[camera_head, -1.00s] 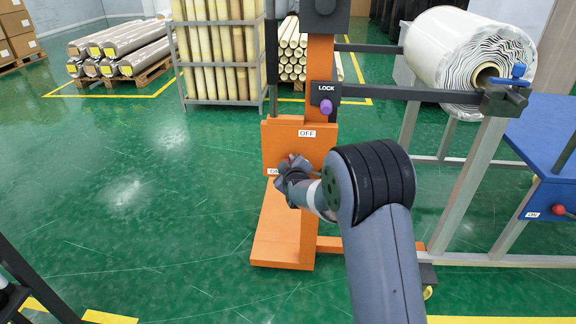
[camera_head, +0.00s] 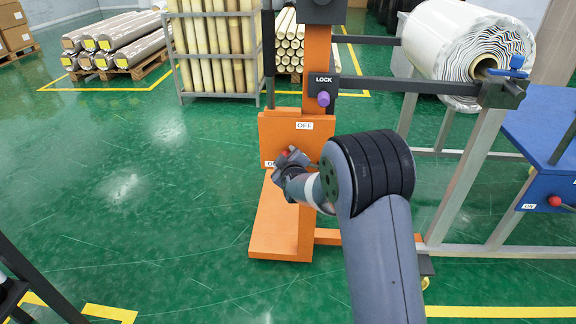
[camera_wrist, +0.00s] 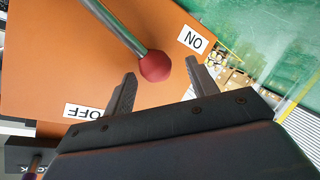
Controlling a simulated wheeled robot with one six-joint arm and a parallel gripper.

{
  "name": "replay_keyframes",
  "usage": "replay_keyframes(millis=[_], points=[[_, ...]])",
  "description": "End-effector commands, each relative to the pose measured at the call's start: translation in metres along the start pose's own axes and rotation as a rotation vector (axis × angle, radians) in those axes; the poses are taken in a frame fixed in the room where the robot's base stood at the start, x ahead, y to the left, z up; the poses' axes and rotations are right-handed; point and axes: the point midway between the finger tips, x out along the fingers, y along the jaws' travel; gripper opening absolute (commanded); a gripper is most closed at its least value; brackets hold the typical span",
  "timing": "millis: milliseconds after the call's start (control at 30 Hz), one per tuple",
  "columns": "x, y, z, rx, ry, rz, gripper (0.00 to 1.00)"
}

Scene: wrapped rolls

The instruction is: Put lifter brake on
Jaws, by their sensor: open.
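The orange lifter (camera_head: 318,70) stands ahead of me, with an orange brake panel (camera_head: 285,130) marked OFF at the upper right and ON at the lower left. The brake lever (camera_wrist: 118,28) is a metal rod with a red knob (camera_wrist: 155,67); the knob also shows in the head view (camera_head: 286,153). In the wrist view the knob sits nearer the ON label (camera_wrist: 193,39) than the OFF label (camera_wrist: 85,111). My gripper (camera_wrist: 160,84) is open, its fingers on either side of the knob, near their tips. I cannot tell whether they touch it.
A purple knob (camera_head: 323,99) under a LOCK label is on the post above the panel. A large white wrapped roll (camera_head: 455,45) is at the right, beside a blue table (camera_head: 545,130) with another red-knobbed lever.

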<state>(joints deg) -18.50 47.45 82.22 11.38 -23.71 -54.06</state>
Motion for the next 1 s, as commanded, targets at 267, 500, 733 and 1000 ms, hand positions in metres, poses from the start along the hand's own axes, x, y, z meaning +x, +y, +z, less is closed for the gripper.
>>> replay_keyframes(millis=[267,500,733,1000], points=[[-0.046,0.001,-0.002,-0.001,0.000,-0.002,0.55],[-0.083,-0.001,-0.001,-0.001,-0.001,-0.004,0.55],[-0.099,-0.002,0.000,-0.001,-0.001,-0.004,0.55],[-0.100,-0.002,0.000,-0.001,-0.001,-0.004,0.55]])
